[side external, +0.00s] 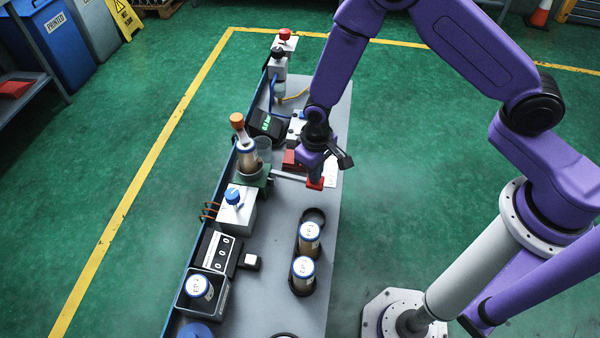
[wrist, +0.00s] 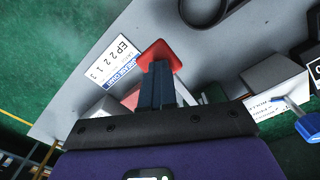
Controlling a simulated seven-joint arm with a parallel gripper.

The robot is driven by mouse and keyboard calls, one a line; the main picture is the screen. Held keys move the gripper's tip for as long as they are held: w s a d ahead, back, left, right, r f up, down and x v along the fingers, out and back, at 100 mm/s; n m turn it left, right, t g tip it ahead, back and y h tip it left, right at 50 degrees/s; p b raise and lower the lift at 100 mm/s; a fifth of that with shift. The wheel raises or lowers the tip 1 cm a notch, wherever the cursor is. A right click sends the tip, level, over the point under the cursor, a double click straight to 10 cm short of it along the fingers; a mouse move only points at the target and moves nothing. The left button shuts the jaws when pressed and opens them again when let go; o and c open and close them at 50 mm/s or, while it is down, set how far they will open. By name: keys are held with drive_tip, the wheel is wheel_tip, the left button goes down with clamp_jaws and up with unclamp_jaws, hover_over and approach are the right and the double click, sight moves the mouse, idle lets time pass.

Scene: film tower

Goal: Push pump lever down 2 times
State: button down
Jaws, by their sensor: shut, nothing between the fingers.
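The pump lever is a grey rod (side external: 290,177) ending in a red pad (side external: 315,184), near the right edge of the bench. The red pad also shows in the wrist view (wrist: 161,51), just past my fingertips. My gripper (side external: 317,176) is shut and empty, pointing down at the red pad. In the wrist view its closed fingers (wrist: 158,77) overlap the pad. I cannot tell whether they touch it. A red block (side external: 290,157) sits beside the rod, partly hidden by my wrist.
A green stand (side external: 262,184) holds an orange-capped canister (side external: 246,153) left of the lever. A white box with a blue knob (side external: 235,207) stands nearer. Two canisters (side external: 309,236) (side external: 303,270) stand in a dark holder at the front right. Bare bench lies between the lever and this holder.

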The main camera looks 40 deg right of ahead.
drive_tip(key=shift+w+a+f, duration=0.2)
drive_tip(key=shift+w+f, duration=0.05)
drive_tip(key=shift+f, duration=0.45)
drive_tip(key=shift+r, duration=0.7)
drive_tip(key=shift+s+d+r, duration=0.1)
drive_tip(key=shift+s+r, duration=0.05)
drive_tip(key=shift+r, duration=1.55)
drive_tip(key=shift+f, duration=0.1)
drive_tip(key=shift+f, duration=2.3)
drive_tip(key=shift+w+r, duration=0.2)
drive_tip(key=shift+r, duration=0.25)
drive_tip(key=shift+s+r, duration=0.2)
drive_tip(key=shift+r, duration=1.85)
